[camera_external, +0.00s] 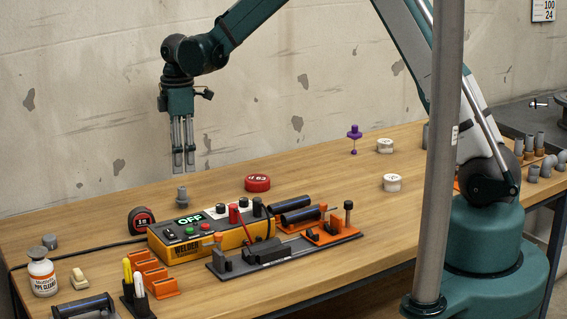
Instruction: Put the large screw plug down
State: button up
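A grey plug-shaped piece (182,196) with a narrower top stands upright on the wooden table, behind the welder; I take it for the large screw plug. My gripper (184,171) points straight down above it, with a small gap between the fingertips and the top of the piece. The fingers hang side by side, slightly apart, and nothing shows between them. The foot of the grey piece is close to the welder's back edge in the picture.
The yellow welder (205,238) stands in front, with a tape measure (142,221) at its left and a red d 63 cap (257,183) to the right. A purple piece (353,132) and white caps (392,183) stand farther right. The table's back left is clear.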

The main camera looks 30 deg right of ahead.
jog(key=shift+r, duration=1)
jog(key=s+d+r+m+t, duration=0.3)
jog(key=s+d+r+m, duration=0.4)
jog(key=s+d+r, duration=1.15)
jog(key=s+d+m+t, duration=0.2)
jog(key=s+d+m, duration=0.2)
jog(key=s, duration=0.6)
jog(key=s+d+r+m+t, duration=0.1)
jog(key=s+d+m, duration=0.3)
jog(key=s, duration=0.7)
jog(key=shift+s+d+r+t, duration=0.3)
jog(key=shift+d+t, duration=0.3)
jog(key=shift+d, duration=0.6)
jog(key=shift+f, duration=0.15)
